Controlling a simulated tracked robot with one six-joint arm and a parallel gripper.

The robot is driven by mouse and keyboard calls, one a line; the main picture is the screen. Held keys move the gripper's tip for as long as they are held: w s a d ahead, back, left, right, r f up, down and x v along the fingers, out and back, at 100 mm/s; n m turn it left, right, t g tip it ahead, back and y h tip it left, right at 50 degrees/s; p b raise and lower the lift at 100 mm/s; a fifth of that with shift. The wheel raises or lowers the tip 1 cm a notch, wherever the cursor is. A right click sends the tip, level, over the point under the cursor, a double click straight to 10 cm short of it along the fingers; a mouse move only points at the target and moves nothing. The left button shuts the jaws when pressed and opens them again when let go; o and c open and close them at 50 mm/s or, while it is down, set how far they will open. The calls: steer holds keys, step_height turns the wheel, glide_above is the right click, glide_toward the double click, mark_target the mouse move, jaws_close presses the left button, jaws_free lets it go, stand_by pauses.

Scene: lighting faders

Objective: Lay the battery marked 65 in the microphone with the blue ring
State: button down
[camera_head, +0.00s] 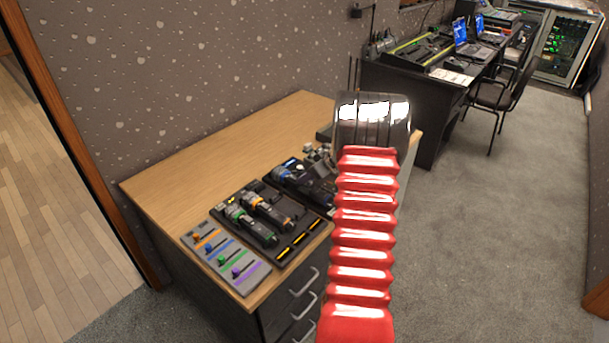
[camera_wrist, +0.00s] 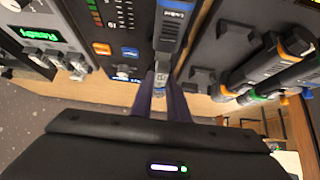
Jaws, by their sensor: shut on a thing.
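The microphone with the blue ring (camera_head: 284,174) lies on a dark tray at the right part of the desk. Its blue-marked end also shows at the top middle of the wrist view (camera_wrist: 174,12). My gripper (camera_wrist: 163,92) is over it, and its two purple-looking fingers are shut on a small, pale-ended battery (camera_wrist: 159,88). No number can be read on the battery.
Microphones with an orange ring (camera_head: 267,207) and a green ring (camera_head: 250,227) lie on the tray to the left. A grey panel with coloured sliders (camera_head: 226,257) sits at the desk's front left. The desk (camera_head: 190,178) is bare behind them.

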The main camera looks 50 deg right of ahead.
mark_target(310, 184)
steer(key=shift+f, duration=1.2)
steer(key=shift+s+f, duration=0.15)
steer(key=shift+f, duration=0.5)
stand_by(0.7)
steer(key=c, duration=1.6)
jaws_free()
steer(key=shift+a+f, duration=0.2)
steer(key=c, duration=0.4)
steer(key=shift+r, duration=0.15)
steer(key=shift+d+r, duration=0.15)
steer(key=shift+r, duration=3.05)
